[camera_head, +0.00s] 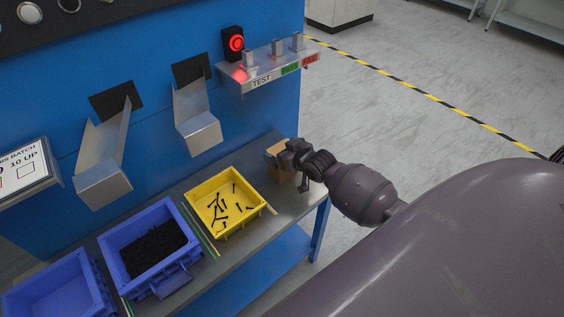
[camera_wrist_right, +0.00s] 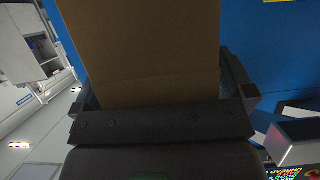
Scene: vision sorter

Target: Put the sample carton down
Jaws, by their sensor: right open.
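The sample carton (camera_head: 275,158) is a small brown cardboard box at the right end of the grey bench, in the head view. My right gripper (camera_head: 302,172) is at the carton's right side and covers part of it. In the right wrist view the carton (camera_wrist_right: 142,50) fills the space between the two open fingers (camera_wrist_right: 165,95). Its brown face lies close to the palm. The carton appears to rest on the bench, but its lower edge is partly hidden by the gripper. My left gripper does not show.
A yellow bin (camera_head: 243,222) with several black bolts stands left of the carton. A blue bin (camera_head: 113,238) with dark parts and another blue bin (camera_head: 20,300) are farther left. Above is a shelf (camera_head: 268,82) with a red-lit lamp (camera_head: 233,43). Metal chutes (camera_head: 196,118) hang on the blue wall.

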